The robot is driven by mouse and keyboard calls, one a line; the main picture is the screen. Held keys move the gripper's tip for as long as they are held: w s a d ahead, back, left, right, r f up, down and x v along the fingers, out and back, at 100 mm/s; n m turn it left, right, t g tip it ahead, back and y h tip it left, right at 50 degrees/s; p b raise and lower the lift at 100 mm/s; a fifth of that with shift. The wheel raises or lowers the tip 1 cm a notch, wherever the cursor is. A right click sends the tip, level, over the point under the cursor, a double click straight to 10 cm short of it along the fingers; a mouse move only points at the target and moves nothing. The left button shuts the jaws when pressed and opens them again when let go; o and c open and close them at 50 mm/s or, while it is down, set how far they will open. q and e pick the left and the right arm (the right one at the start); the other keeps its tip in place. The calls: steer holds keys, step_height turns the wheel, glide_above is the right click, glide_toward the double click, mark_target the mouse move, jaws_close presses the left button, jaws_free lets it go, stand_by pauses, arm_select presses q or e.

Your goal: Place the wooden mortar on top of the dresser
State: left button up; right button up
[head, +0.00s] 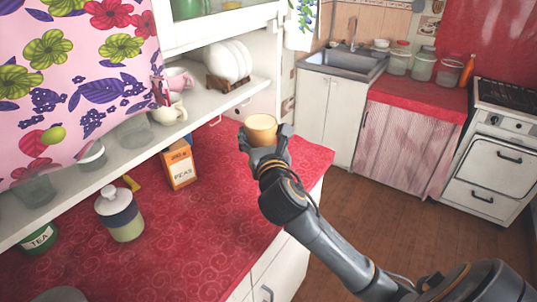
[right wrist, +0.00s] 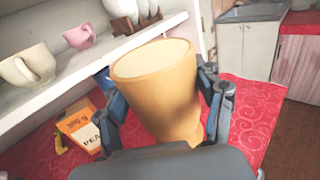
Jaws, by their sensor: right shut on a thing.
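The wooden mortar (head: 262,128) is a tan cup shape, held upright over the red-patterned counter top of the dresser (head: 215,220). My right gripper (head: 264,143) is shut on it. In the right wrist view the mortar (right wrist: 158,88) stands between both fingers, a little tilted in the picture, its open rim showing. The fingers touch its sides. Whether its base touches the red surface is hidden by the gripper. My left gripper is in neither view.
An orange peas box (head: 179,165) and a lidded jar (head: 120,214) stand on the red top to the left. A white shelf (head: 205,100) with cups and plates runs above it. The red top's right part is clear. A sink (head: 343,62) and stove (head: 497,150) stand beyond.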

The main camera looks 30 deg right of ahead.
arm_select(q)
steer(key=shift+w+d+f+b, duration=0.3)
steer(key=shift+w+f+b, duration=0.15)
steer(key=shift+b, duration=0.05)
arm_select(e)
steer(key=shift+w+d+f, duration=0.75)
steer(key=shift+d+f, duration=0.1)
steer(key=shift+f, duration=0.75)
steer(key=shift+w+d+f, duration=0.7)
steer(key=shift+d+f, duration=0.1)
steer(key=shift+f, duration=0.8)
steer(key=shift+w+d+f, duration=0.75)
steer(key=shift+d+f, duration=0.1)
steer(key=shift+f, duration=0.75)
steer(key=shift+f, duration=0.2)
steer(key=o, duration=1.8)
steer(key=shift+r, duration=0.1)
